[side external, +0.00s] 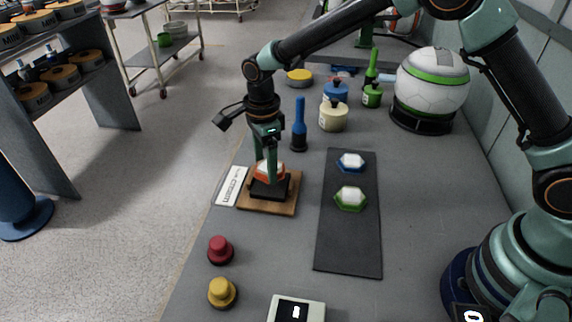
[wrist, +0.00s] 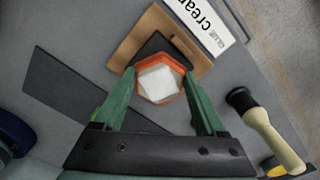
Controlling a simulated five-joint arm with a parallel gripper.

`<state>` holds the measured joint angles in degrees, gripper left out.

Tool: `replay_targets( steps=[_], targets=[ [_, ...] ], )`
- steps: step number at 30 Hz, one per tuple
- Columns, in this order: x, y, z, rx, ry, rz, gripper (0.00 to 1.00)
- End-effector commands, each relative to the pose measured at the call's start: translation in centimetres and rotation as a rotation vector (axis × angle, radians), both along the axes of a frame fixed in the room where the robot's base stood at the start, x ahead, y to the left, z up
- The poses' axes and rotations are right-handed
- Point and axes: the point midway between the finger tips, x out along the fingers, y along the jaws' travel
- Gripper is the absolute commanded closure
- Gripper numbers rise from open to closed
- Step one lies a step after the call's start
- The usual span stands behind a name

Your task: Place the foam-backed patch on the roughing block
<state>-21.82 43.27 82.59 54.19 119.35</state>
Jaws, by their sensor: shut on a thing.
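The foam-backed patch held in my gripper (side external: 268,170) is an orange-edged hexagon with a white face (side external: 262,177). In the wrist view the patch (wrist: 158,84) sits between the two green fingers (wrist: 160,78), white face toward the camera. My gripper is shut on its sides. The roughing block (side external: 270,190) looks to be the black block on a wooden board (side external: 288,205); its dark top also shows in the wrist view (wrist: 153,48). The patch is over the block; I cannot tell whether they touch. Part of the block is hidden by the patch.
A dark mat (side external: 345,245) to the right holds a blue-edged patch (side external: 351,162) and a green-edged patch (side external: 351,198). A white label card (side external: 232,187) lies left of the board. A blue-handled tool (side external: 299,127) stands behind. Red (side external: 220,249) and yellow (side external: 222,292) knobs stand in front.

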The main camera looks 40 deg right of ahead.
Motion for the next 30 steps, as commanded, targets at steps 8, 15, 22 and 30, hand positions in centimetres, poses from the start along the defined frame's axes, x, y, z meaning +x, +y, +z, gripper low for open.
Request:
replay_targets(
  steps=[8,15,22,30],
  targets=[
    [0.0,0.0,-3.3,0.0,0.0,0.0,0.79],
    [0.0,0.0,-3.3,0.0,0.0,0.0,0.79],
    [0.0,0.0,-3.6,0.0,0.0,0.0,0.0],
    [0.0,0.0,-3.3,0.001,-0.001,0.0,0.0]
  ],
)
